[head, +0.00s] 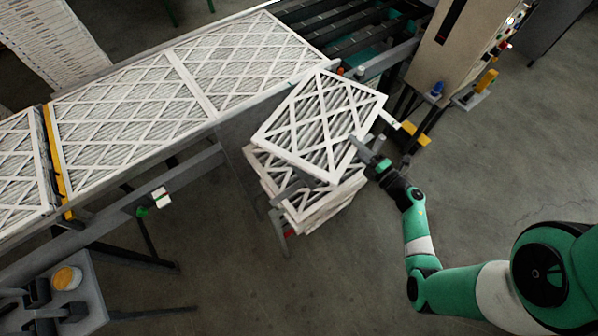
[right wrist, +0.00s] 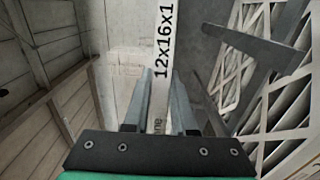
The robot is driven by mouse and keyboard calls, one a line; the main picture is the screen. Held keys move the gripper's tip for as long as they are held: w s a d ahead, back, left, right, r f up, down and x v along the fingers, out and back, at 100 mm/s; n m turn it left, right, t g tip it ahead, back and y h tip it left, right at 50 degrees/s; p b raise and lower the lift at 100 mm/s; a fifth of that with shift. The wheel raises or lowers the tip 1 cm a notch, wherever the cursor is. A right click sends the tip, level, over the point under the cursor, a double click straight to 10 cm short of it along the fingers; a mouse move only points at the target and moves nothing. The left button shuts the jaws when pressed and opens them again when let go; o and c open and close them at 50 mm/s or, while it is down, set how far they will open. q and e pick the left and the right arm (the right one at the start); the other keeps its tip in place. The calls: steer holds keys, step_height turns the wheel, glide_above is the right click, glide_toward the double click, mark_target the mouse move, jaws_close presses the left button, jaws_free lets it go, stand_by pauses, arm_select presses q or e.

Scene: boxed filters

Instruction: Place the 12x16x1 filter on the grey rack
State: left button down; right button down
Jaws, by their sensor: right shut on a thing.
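My right gripper (head: 362,150) is shut on the right edge of a white-framed pleated filter (head: 318,122). It holds the filter tilted over a stack of similar filters (head: 318,205) on the grey rack (head: 283,240). The held filter hides much of the stack and rack; I cannot tell whether it touches them. In the right wrist view the filter's white edge (right wrist: 162,60), printed "12x16x1", lies between the fingers of my right gripper (right wrist: 160,98). My left gripper is not in view.
A conveyor (head: 215,160) carrying large filters runs just left of the rack. A beige machine cabinet (head: 455,50) stands at the upper right. A grey stand (head: 85,300) is at the lower left. Bare floor lies below the rack.

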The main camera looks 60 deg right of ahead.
steer(key=a+f+b, duration=0.7)
steer(key=a+f, duration=0.2)
steer(key=a, duration=0.4)
steer(key=shift+w+a+f, duration=0.2)
steer(key=shift+w+a, duration=0.05)
steer(key=shift+a, duration=0.1)
steer(key=f+b, duration=0.1)
steer(key=f, duration=0.2)
steer(key=shift+a+f+b, duration=0.2)
steer(key=shift+f+b, duration=0.05)
steer(key=shift+b, duration=0.15)
steer(key=shift+f, duration=0.1)
steer(key=shift+f+b, duration=0.15)
steer(key=shift+b, duration=0.15)
steer(key=c, duration=0.7)
jaws_free()
